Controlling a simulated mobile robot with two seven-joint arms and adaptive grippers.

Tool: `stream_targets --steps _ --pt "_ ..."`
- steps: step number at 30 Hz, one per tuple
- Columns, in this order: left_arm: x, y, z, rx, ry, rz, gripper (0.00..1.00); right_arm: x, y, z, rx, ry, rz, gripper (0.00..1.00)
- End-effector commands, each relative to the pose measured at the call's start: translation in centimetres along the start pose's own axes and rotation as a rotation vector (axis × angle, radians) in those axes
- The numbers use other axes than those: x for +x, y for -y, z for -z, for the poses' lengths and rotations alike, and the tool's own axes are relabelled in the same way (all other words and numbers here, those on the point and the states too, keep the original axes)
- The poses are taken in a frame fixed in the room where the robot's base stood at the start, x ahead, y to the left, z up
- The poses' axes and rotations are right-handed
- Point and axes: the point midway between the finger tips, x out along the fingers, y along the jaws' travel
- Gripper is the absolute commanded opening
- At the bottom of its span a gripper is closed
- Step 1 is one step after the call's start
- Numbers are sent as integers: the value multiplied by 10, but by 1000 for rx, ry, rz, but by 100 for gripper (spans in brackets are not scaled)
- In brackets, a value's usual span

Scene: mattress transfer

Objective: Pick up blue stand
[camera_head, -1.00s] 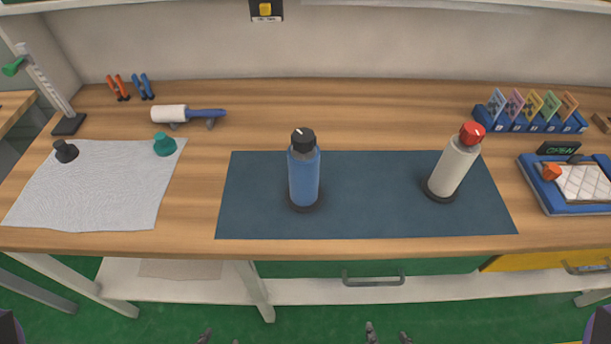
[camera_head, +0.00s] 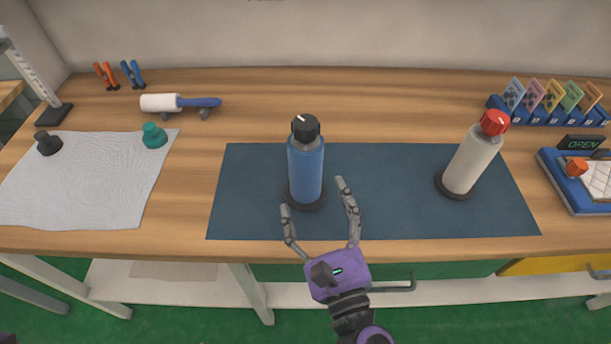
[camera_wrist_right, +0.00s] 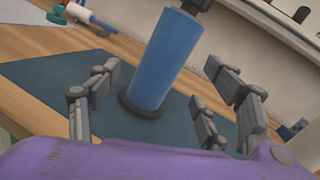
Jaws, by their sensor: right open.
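The blue stand (camera_head: 306,170) is an upright blue cylinder with a black knob on top and a dark round base. It stands on the dark blue mat (camera_head: 400,215), left of the mat's middle. My right gripper (camera_head: 313,193) is open in front of it, with its fingers reaching over the mat toward the stand's base. In the right wrist view the blue stand (camera_wrist_right: 166,60) shows between the spread fingers, beyond their tips, and nothing is held. My left gripper is not in view.
A white cylinder with a red knob (camera_head: 474,160) stands on the mat's right side. A grey cloth (camera_head: 85,185) lies at left with a black knob and a green knob (camera_head: 153,136). A roller (camera_head: 178,103) lies behind. A blue tray (camera_head: 560,180) is at right.

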Motion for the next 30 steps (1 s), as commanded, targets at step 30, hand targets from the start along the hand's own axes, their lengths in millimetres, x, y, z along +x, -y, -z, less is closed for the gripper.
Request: stream_targets --steps 30 --pt "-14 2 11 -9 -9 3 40 87 1 24 243 -92 72 72"
